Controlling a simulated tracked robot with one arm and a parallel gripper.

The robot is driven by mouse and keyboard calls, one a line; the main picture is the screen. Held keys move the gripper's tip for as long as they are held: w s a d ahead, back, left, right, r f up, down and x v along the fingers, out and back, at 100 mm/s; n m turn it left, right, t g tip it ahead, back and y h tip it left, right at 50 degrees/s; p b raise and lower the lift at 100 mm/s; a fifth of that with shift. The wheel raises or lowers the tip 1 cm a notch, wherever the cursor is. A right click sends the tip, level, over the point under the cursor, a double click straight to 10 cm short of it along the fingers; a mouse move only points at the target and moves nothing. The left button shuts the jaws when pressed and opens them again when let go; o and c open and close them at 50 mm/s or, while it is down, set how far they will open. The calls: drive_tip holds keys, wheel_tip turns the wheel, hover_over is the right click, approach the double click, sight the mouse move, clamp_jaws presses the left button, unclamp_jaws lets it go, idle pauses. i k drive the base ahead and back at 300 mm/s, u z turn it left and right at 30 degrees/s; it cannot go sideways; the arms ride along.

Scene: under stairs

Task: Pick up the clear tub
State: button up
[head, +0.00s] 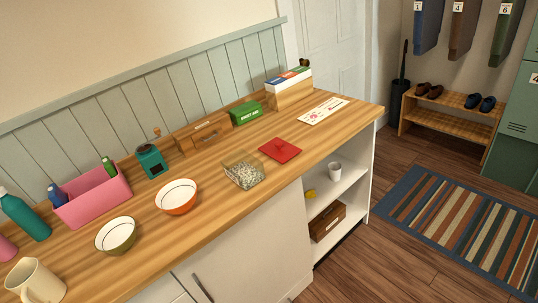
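The clear tub (244,175) stands on the wooden counter (214,217), close to its front edge. It is see-through and holds many small pale pieces. A red flat square with a small knob (280,150) lies just behind it to the right, apart from it or nearly touching; it looks like a lid. My gripper is not in view, so I cannot see its state.
An orange bowl (177,197) and a green bowl (115,236) stand left of the tub. A green first aid box (246,114), a wooden box (208,134) and a teal grinder (151,161) line the back. A pink caddy (94,196) and mug (36,282) are further left.

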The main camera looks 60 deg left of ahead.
sight(247, 170)
drive_tip(key=i, duration=2.4)
drive_tip(key=u, duration=3)
drive_tip(key=i, duration=0.55)
drive_tip(key=z, duration=0.05)
drive_tip(key=k, duration=0.5)
